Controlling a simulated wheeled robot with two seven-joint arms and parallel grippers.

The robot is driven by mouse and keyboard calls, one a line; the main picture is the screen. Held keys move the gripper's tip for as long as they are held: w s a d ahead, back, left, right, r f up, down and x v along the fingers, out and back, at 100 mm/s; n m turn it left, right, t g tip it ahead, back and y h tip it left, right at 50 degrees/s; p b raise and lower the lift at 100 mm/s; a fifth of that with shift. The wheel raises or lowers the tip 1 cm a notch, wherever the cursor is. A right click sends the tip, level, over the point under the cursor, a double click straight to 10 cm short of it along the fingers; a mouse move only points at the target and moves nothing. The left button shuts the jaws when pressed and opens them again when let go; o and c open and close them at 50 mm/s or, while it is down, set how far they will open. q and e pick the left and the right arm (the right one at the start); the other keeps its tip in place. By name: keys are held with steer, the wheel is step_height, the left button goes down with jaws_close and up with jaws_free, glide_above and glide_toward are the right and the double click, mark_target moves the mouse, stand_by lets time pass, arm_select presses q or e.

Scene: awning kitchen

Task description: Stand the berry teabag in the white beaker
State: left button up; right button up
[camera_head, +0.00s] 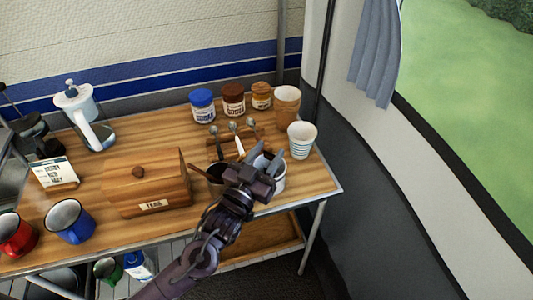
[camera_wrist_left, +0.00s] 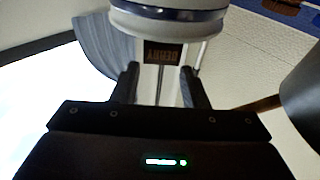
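The white beaker (camera_head: 279,180) stands at the right front of the wooden table, partly hidden by my left gripper (camera_head: 266,160). In the left wrist view, a white, rounded vessel with a dark blue band (camera_wrist_left: 165,22), seemingly the beaker, lies just past my fingertips. My left gripper (camera_wrist_left: 158,82) has its fingers against the sides of a pale, flat piece with a dark BERRY label (camera_wrist_left: 163,52), the berry teabag. The teabag is at the beaker; I cannot tell whether its lower end is inside the rim. My right gripper is out of view.
A striped paper cup (camera_head: 302,139) stands close behind the beaker, with a tan cup (camera_head: 286,103) farther back. Spoons (camera_head: 237,141) lie behind the gripper. A wooden box (camera_head: 147,184) is to the left; several jars stand at the back. The table's right edge is near.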

arm_select(q)
steer(key=o, duration=0.3)
steer(key=shift+s, duration=0.1)
steer(key=b+v, duration=0.1)
steer(key=v, duration=0.6)
steer(key=shift+s+a, duration=0.2)
steer(key=shift+s, duration=0.05)
steer(key=shift+f, duration=0.15)
stand_by(0.6)
